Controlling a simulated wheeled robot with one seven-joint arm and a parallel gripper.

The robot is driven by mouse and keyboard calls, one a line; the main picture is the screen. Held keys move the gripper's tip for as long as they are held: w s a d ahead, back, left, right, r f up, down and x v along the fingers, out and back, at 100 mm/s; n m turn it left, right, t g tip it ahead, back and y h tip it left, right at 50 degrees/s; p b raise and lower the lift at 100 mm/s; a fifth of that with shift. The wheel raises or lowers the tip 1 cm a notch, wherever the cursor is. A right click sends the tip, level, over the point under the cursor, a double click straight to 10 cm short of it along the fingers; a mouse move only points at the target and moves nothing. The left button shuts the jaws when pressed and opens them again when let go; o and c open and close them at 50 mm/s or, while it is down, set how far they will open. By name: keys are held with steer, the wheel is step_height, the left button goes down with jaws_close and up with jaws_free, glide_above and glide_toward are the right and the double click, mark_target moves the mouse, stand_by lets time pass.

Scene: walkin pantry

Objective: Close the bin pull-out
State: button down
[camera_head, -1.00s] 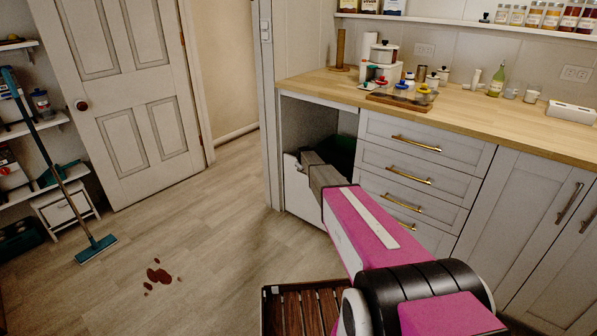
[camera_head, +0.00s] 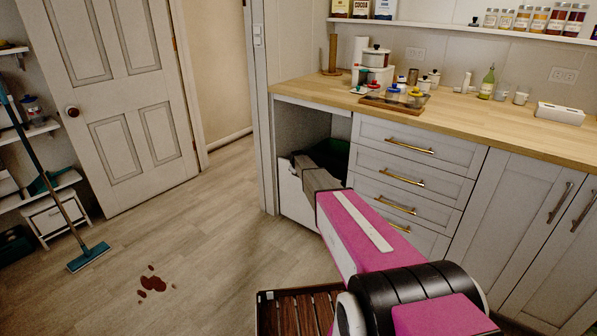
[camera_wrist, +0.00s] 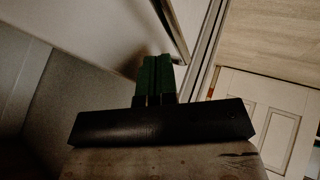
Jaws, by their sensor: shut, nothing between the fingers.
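The bin pull-out stands partly out of the opening at the left end of the counter cabinets. Its white front panel (camera_head: 295,197) shows to the left of my arm, with a dark bin (camera_head: 333,153) behind it. My arm reaches over to the pull-out and hides part of it. In the head view my gripper's fingers cannot be made out clearly. In the wrist view my gripper (camera_wrist: 155,66) shows its dark green fingers close together and empty, near pale panels and a long edge. I cannot tell whether it touches the pull-out.
A drawer stack (camera_head: 409,183) with brass handles is right of the pull-out, under the wooden counter (camera_head: 455,113). A slatted wooden piece (camera_head: 297,312) is on the floor in front. A mop (camera_head: 88,257) and red stain (camera_head: 152,283) are at left. Floor between is clear.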

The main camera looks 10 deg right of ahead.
steer(key=s+a+f+v, duration=0.1)
steer(key=a+v, duration=0.1)
steer(key=v, duration=0.9)
steer(key=s+d+r+m+g, duration=0.1)
steer(key=s+m+g, duration=0.1)
steer(key=s, duration=1.5)
steer(key=s+d+r+m+g, duration=0.1)
steer(key=s+m+g, duration=0.2)
steer(key=s, duration=1.4)
steer(key=s+d+r+m+g+y, duration=0.1)
steer(key=s+m+g, duration=0.1)
steer(key=s, duration=1.5)
steer(key=shift+s+r+m, duration=0.2)
steer(key=shift+s+m, duration=0.05)
steer(key=shift+m, duration=0.05)
